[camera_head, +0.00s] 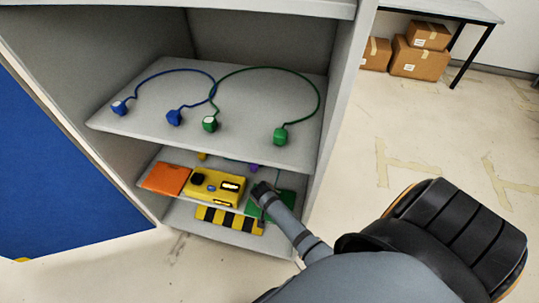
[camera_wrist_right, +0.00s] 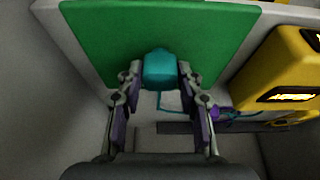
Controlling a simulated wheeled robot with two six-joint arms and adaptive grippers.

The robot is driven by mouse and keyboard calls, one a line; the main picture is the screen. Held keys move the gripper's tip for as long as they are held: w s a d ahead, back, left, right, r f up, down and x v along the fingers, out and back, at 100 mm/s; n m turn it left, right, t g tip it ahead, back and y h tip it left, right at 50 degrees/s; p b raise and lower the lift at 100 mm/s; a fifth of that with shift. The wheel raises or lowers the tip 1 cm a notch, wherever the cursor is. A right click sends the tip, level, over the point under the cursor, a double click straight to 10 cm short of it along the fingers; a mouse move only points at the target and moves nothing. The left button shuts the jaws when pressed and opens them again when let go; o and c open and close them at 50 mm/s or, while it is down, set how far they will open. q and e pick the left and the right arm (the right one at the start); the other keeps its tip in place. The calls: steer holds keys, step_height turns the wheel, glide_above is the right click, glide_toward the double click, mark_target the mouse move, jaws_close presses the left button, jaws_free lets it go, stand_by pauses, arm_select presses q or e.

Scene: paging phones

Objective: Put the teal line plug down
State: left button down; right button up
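The teal line plug (camera_wrist_right: 159,70) is between the fingertips of my right gripper (camera_wrist_right: 160,78) in the right wrist view. The fingers appear closed on its sides. It is over the green mat (camera_wrist_right: 88,38), close to the mat's edge; I cannot tell whether it touches the mat. A thin teal cord runs from it toward a purple plug (camera_wrist_right: 222,113). In the head view my right gripper (camera_head: 262,190) reaches into the lower shelf at the green mat (camera_head: 284,205), and the teal plug is hidden there. My left gripper is not in view.
A yellow box (camera_head: 212,186) and an orange mat (camera_head: 165,178) lie left of my right gripper. The cabinet's right wall (camera_head: 345,80) is close by.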

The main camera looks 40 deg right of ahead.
steer(key=shift+o, duration=1.4)
steer(key=shift+r, duration=0.15)
steer(key=p+v, duration=0.2)
steer(key=v, duration=1)
steer(key=shift+p, duration=0.3)
